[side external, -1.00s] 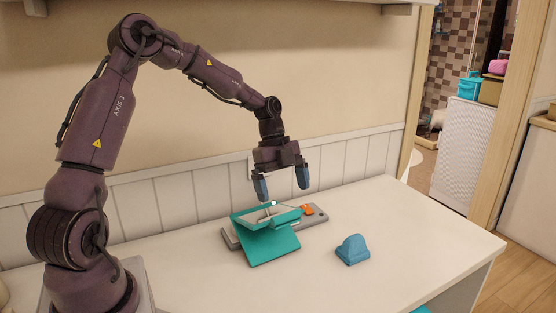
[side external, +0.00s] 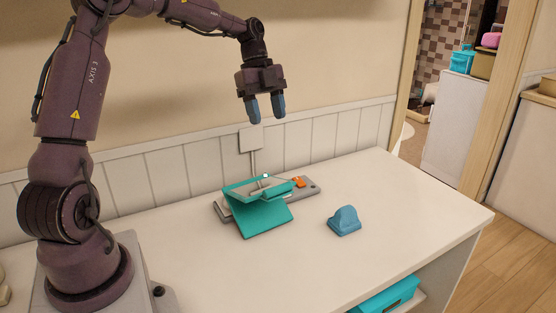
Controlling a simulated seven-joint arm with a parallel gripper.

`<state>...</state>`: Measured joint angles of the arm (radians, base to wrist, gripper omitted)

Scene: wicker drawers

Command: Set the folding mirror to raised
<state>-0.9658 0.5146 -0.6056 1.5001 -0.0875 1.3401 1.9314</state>
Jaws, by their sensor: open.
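The folding mirror (side external: 265,220) appears to be the teal, hinged-looking unit on the white tabletop. Its teal front panel slants down toward the front, and a second teal-edged part lies low behind it. It sits on a grey base (side external: 316,187) with a small orange piece (side external: 299,182) at its right. A small pale tip shows at the top of the unit. My gripper (side external: 266,117) is open and empty, pointing down, well above and behind the unit in the picture. It touches nothing.
A blue rounded block (side external: 344,222) stands on the table (side external: 400,200) to the right of the unit. A square wall plate (side external: 251,138) with a thin line below it is behind. A teal box (side external: 388,294) is on a shelf under the table. The right tabletop is clear.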

